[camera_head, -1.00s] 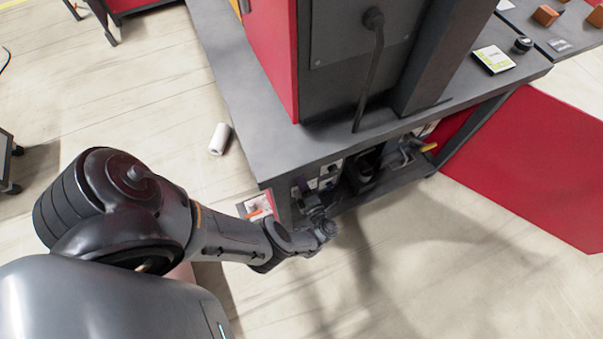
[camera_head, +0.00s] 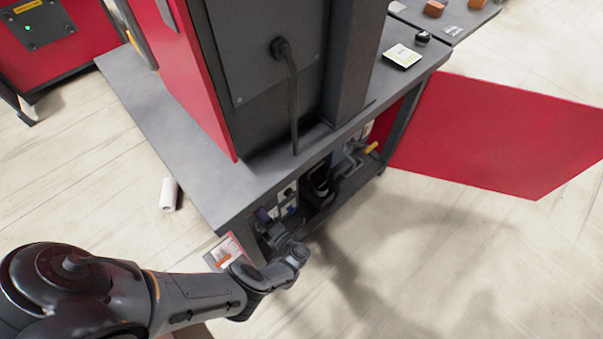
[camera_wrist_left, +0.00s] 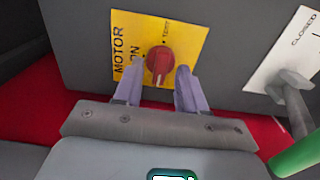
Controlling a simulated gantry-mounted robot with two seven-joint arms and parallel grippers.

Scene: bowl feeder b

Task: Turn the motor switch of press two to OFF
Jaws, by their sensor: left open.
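The motor switch (camera_wrist_left: 159,62) is a red round knob on a yellow plate (camera_wrist_left: 188,35) marked MOTOR and ON, with another small label too blurred to read surely. I cannot tell which mark the knob points at. My left gripper (camera_wrist_left: 158,74) is open, with one pale finger to each side of the knob. I cannot tell whether either finger touches it. In the head view the left gripper (camera_head: 270,228) reaches under the bench top, and the switch cannot be made out there. My right gripper is not in view.
A grey lever (camera_wrist_left: 291,92) beside a white CLOSED plate (camera_wrist_left: 290,50) and a green part (camera_wrist_left: 300,155) are close on the right. The bench top (camera_head: 190,165) overhangs the gripper. A red panel (camera_head: 500,135) extends to the right. A white roll (camera_head: 169,194) lies on the floor.

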